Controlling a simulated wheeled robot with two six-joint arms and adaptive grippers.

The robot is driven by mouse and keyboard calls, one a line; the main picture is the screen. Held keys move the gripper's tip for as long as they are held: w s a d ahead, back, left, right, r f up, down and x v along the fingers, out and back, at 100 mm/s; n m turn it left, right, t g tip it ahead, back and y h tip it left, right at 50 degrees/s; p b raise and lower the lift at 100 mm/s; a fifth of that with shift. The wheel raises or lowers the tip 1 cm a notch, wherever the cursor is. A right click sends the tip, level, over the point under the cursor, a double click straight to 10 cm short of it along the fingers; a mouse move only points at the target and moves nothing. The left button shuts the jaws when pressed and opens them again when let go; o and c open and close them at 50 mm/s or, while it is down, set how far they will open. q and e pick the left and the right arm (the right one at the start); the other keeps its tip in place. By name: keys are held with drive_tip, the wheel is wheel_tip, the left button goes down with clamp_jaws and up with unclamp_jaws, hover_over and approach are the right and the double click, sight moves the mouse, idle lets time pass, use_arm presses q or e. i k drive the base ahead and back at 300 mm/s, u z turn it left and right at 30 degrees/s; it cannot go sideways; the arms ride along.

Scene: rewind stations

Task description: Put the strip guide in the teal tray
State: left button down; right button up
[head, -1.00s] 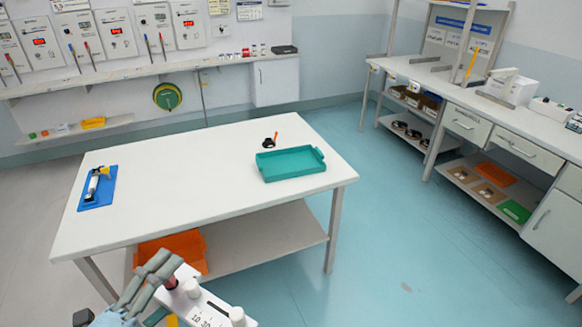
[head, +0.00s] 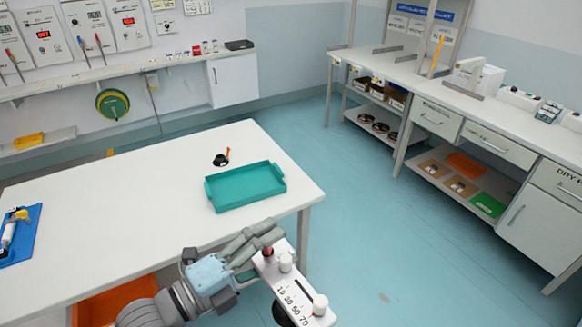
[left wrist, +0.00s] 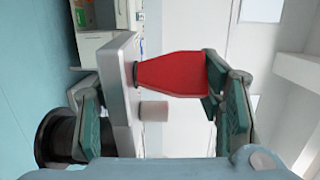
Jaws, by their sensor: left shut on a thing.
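The strip guide (head: 285,293) is a pale plate with a printed number scale, white knobs and a dark round part below. In the left wrist view it shows as a grey plate (left wrist: 120,95) with a red tapered part (left wrist: 172,73). My left gripper (head: 264,240) is shut on it, with one finger at the plate side and one at the red part's wide end. It is held in front of the table's near edge, clear of the top. The teal tray (head: 245,187) lies empty on the table, beyond the gripper. My right gripper is not in view.
The white table (head: 130,205) has a small black item with an orange stick (head: 221,159) behind the tray and a blue mat (head: 30,228) with a tool at the left. An orange bin (head: 112,300) is beneath. Open floor lies right of the table.

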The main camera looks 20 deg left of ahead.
sight(245, 187)
drive_tip(key=u, duration=0.05)
drive_tip(key=i, duration=1.1)
drive_tip(key=u, duration=0.45)
